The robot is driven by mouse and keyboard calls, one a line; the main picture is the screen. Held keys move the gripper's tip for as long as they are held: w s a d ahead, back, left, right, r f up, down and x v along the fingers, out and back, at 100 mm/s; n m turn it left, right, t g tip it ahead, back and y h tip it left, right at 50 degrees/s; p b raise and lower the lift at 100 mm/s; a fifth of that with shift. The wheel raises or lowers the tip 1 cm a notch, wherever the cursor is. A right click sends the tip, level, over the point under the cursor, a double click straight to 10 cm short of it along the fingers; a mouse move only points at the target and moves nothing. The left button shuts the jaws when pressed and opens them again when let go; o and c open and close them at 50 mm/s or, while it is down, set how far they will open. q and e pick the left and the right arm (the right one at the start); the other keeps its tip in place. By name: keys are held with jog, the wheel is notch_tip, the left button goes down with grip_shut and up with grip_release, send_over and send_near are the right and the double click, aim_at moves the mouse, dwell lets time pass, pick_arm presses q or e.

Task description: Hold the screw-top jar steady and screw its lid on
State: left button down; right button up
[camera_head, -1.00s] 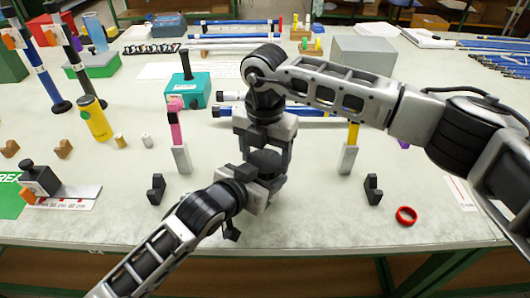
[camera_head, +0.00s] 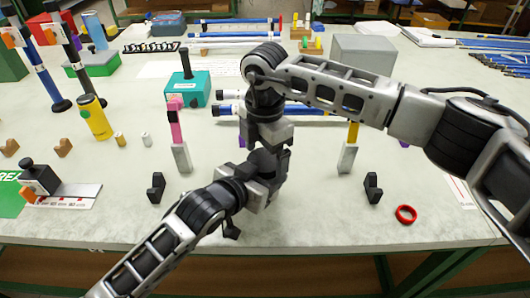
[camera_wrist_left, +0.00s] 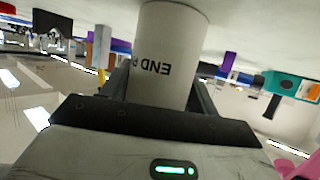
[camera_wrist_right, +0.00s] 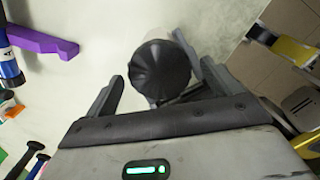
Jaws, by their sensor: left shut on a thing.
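The white cylindrical jar (camera_wrist_left: 172,50) with dark lettering reading "END" stands between the fingers of my left gripper (camera_wrist_left: 160,88), which is shut on it. In the right wrist view the black, ribbed lid (camera_wrist_right: 160,70) sits at the jar's end, with the pale body showing beside it. I cannot tell how far it is screwed down. My right gripper (camera_wrist_right: 150,80) is open, its fingers on either side of the lid with a gap on the left. In the head view my left gripper (camera_head: 262,178) is below my right gripper (camera_head: 268,135); they hide the jar.
Two black brackets (camera_head: 156,187) (camera_head: 373,187) and a red ring (camera_head: 405,215) lie near the front edge. Grey stands hold a pink bar (camera_head: 176,125) and a yellow bar (camera_head: 353,132). Behind are a teal box (camera_head: 199,95), white-and-blue rods (camera_head: 310,110) and a grey box (camera_head: 364,53).

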jog(key=shift+r, duration=0.1)
jog(key=shift+r, duration=2.15)
jog(key=shift+c, duration=0.2)
